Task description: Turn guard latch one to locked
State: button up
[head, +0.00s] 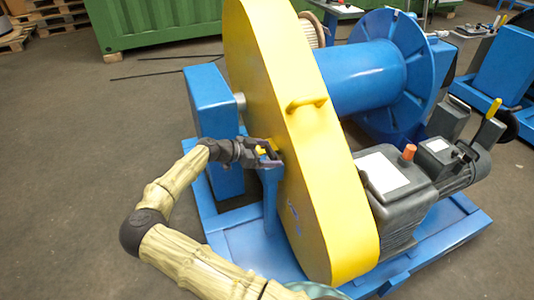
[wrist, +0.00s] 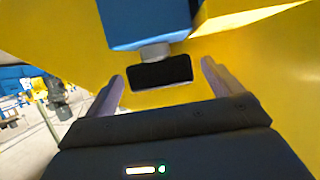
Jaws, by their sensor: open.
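The large yellow chain guard (head: 290,130) stands tilted across the middle of the head view. My gripper (head: 271,153) is at its left face, near the top of a blue post (head: 270,200). In the wrist view, a black bar (wrist: 161,73) sits on a grey round boss (wrist: 155,51) below the end of a blue block (wrist: 146,20); it looks like the latch. My gripper (wrist: 163,84) is open, with one finger on each side of the black bar and visible gaps to both. In the head view, my gripper hides the latch.
A yellow handle (head: 307,103) sticks out of the guard. A blue drum (head: 365,75) is behind it, and a grey gearbox with motor (head: 395,190) is on the right. The blue base frame (head: 235,240) lies below.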

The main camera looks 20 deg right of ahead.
jog(key=c, duration=1)
jog(key=shift+s+n+t, duration=0.1)
jog(key=shift+n+t, duration=0.4)
jog(key=shift+t, duration=0.1)
jog(key=n+t, duration=0.2)
jog(key=n+t+p, duration=0.1)
jog(key=shift+s+r+y, duration=0.1)
jog(key=shift+s+y, duration=0.15)
jog(key=shift+y, duration=0.15)
jog(key=shift+s+d+n+t+y+p, duration=0.15)
jog(key=shift+n+t+y+p, duration=0.65)
jog(key=shift+n+t, duration=0.9)
jog(key=shift+t, duration=0.4)
jog(key=o, duration=1)
